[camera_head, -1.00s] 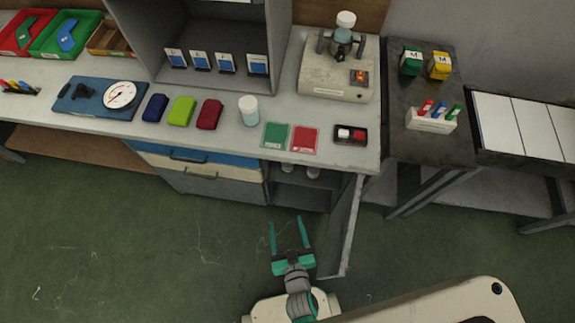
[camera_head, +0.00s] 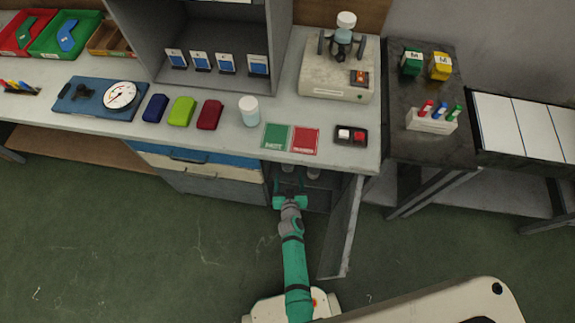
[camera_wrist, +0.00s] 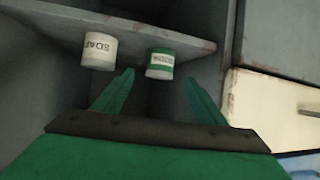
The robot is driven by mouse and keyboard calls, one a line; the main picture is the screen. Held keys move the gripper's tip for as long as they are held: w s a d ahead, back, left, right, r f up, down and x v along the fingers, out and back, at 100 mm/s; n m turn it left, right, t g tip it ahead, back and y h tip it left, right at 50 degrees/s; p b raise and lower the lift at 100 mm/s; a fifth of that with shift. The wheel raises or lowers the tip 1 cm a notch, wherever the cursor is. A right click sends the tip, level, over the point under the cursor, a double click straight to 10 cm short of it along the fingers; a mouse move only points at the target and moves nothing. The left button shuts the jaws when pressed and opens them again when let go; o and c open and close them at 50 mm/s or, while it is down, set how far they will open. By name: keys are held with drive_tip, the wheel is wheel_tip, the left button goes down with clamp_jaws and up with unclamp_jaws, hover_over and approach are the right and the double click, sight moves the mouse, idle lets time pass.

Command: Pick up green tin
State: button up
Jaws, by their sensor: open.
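The green tin (camera_wrist: 160,64) is a short cylinder with a green body and a white label, upside down in the wrist view. It stands on a shelf inside the open cupboard, beside a white tin (camera_wrist: 100,50) labelled SOAP. My gripper (camera_wrist: 157,92) is open, with its two teal fingers on either side of the line to the green tin and the tin beyond their tips. In the head view my gripper (camera_head: 289,188) reaches into the cupboard opening. Two pale tins show there only in part, and the green one's colour cannot be made out.
The cupboard door (camera_head: 342,230) hangs open to the right of my arm. The worktop (camera_head: 225,135) overhangs the opening, and drawers (camera_head: 205,175) stand to its left. The shelf (camera_wrist: 195,45) carries both tins. The floor in front is clear.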

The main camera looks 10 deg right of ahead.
sight(288, 170)
drive_tip(key=shift+d+x, duration=0.2)
drive_tip(key=shift+x, duration=2.75)
drive_tip(key=shift+w+f, duration=0.15)
drive_tip(key=shift+w, duration=0.2)
drive_tip(key=shift+x, duration=1.4)
drive_tip(key=shift+a, duration=0.1)
drive_tip(key=shift+w, duration=0.1)
drive_tip(key=c, duration=1.1)
